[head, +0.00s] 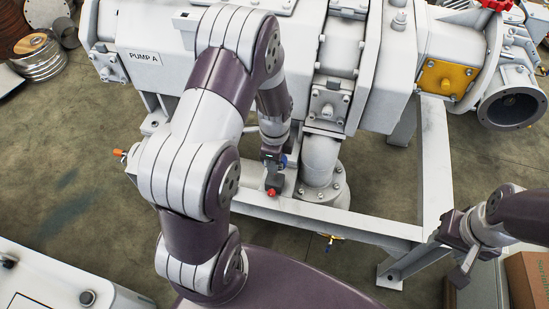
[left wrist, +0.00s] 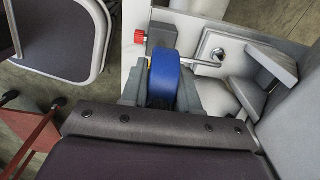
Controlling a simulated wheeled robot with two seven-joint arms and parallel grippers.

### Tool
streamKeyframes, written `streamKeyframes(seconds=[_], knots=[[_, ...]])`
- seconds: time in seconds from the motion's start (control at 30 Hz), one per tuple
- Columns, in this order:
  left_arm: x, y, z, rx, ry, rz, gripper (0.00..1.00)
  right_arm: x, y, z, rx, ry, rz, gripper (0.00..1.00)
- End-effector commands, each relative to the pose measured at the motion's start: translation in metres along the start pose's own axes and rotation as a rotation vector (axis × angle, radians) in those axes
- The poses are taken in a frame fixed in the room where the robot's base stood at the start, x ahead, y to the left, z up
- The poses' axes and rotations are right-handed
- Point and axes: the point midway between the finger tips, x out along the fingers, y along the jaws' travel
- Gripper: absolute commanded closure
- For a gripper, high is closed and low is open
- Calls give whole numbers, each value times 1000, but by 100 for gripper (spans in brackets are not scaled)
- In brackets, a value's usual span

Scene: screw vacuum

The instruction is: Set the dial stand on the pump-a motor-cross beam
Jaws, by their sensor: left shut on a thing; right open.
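The dial stand shows in the left wrist view as a blue round part (left wrist: 163,82) between grey jaws, with a red knob (left wrist: 140,37) and a thin metal rod beside it. My left gripper (head: 273,162) is shut on the dial stand. In the head view the stand's red knob (head: 271,191) is just below the gripper, over the white frame beam (head: 300,213) of pump A. I cannot tell whether the stand touches the beam. My arm hides part of the beam. My right gripper (head: 458,252) is open and empty at the right, beside the frame's corner.
The pump A housing (head: 145,57) stands behind the beam. A white flanged pipe (head: 321,165) rises close to the right of my left gripper. A yellow plate (head: 446,77) is at upper right. A cardboard box (head: 528,279) is at lower right. Bare floor shows inside the frame.

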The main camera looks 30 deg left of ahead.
Motion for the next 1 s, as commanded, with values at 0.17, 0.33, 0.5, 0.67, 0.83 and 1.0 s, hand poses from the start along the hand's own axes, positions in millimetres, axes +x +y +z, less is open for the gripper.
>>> streamKeyframes(seconds=[0.17, 0.33, 0.5, 0.67, 0.83, 1.0], knots=[[1, 0, 0, 0, 0, 0, 44, 0, 0, 0, 0, 0, 0, 57], [0, 0, 0, 0, 0, 0, 44, 0, 0, 0, 0, 0, 0, 57], [-19, -1, 0, 0, 0, -4, 44, -8, 0, -1, 0, 0, 0, 57], [-64, -1, 0, 0, 0, -5, 44, -24, 0, -3, 0, 0, 0, 57], [-103, -1, 0, 0, 0, -3, 44, -36, 0, -4, 0, 0, 0, 57], [-122, 1, -1, -20, 0, -3, 44, -39, 0, -5, 0, 0, 0, 57]])
